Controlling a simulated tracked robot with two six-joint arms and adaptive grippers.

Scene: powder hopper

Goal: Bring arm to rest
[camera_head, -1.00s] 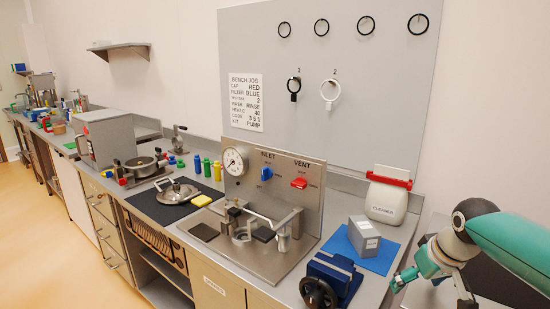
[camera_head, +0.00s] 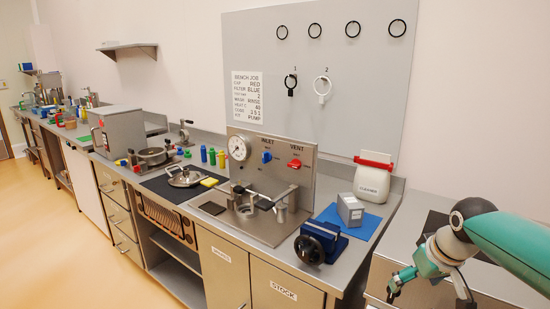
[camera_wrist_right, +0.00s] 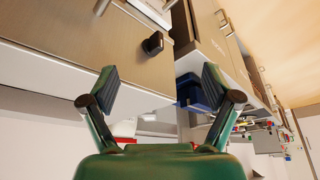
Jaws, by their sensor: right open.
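My right arm comes in from the right edge in the head view. Its gripper (camera_head: 428,294) hangs at the lower right, over or in front of the lower grey surface right of the bench. In the right wrist view the two fingers of my right gripper (camera_wrist_right: 161,88) are spread apart with nothing between them. Beyond them are a metal cabinet front (camera_wrist_right: 105,40) with a black knob (camera_wrist_right: 153,44) and a blue object (camera_wrist_right: 192,92). My left gripper does not show in either view.
The steel bench (camera_head: 352,262) runs along the wall. Near my right arm are a blue vise (camera_head: 322,241), a grey box (camera_head: 350,210) on a blue mat (camera_head: 347,226) and a cleaner container (camera_head: 372,182). The gauge panel (camera_head: 272,160) stands behind the fixture. The floor (camera_head: 70,255) at left is clear.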

